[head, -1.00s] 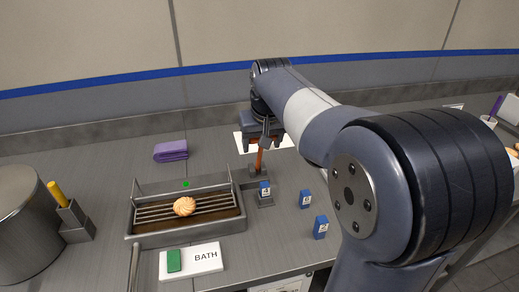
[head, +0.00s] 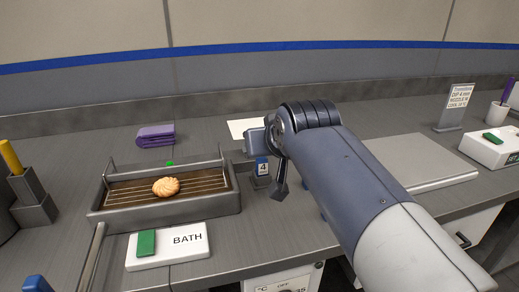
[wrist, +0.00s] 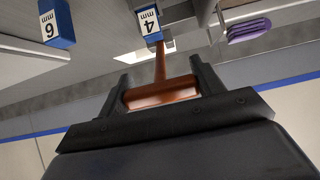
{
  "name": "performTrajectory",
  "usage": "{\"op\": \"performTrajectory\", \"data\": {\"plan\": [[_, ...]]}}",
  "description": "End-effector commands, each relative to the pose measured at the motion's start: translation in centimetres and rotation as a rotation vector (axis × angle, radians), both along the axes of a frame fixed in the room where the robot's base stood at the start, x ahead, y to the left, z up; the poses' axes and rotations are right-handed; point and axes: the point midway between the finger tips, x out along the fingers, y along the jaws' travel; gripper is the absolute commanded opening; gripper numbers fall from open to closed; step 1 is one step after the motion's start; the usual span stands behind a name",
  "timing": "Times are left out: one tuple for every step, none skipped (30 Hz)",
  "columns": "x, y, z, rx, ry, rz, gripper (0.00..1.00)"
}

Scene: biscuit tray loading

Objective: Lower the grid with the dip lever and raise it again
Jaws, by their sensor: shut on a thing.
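The bath (head: 165,213) is a grey trough of brown liquid at the left. A wire grid (head: 125,196) lies across it, with a round ridged biscuit (head: 166,187) on top. I cannot tell exactly how the wires stand against the liquid. In the wrist view my gripper (wrist: 160,80) is shut on the orange-brown crossbar of the dip lever (wrist: 160,65). The lever's stem runs behind the blue block marked 4 (wrist: 149,29). In the head view my wrist and arm hide the lever.
The 4 block (head: 262,168) stands just right of the bath. The wrist view shows a block marked 6 (wrist: 56,25). A flat grey plate (head: 425,165) lies right.

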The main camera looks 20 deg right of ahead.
Motion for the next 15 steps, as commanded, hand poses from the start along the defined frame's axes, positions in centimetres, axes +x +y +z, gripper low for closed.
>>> {"op": "performTrajectory", "data": {"plan": [[-0.2,0.0,-0.7,0.000,-0.025,0.000,0.22],[-0.2,0.0,-0.8,0.000,-0.022,0.000,0.22],[-0.2,0.0,-0.9,0.000,-0.020,0.000,0.23],[-0.3,0.0,-1.1,0.000,-0.019,0.000,0.23],[-0.3,0.0,-1.2,0.000,-0.018,0.000,0.22],[-0.3,0.0,-1.4,0.000,-0.016,0.000,0.23],[-0.4,0.0,-1.5,0.000,-0.015,0.000,0.22],[-0.4,0.0,-1.6,0.000,-0.014,0.000,0.22],[-0.4,0.0,-1.7,0.000,-0.013,0.000,0.22],[-0.5,0.0,-1.8,0.000,-0.012,0.000,0.22],[-0.5,0.0,-1.9,0.000,-0.011,0.000,0.22],[-0.5,0.0,-2.0,0.000,-0.010,0.000,0.23],[-0.5,0.0,-2.0,0.000,-0.009,0.000,0.22],[-0.5,0.0,-2.1,0.000,-0.009,0.000,0.22],[-0.5,0.0,-2.1,0.000,-0.008,0.000,0.22]]}}
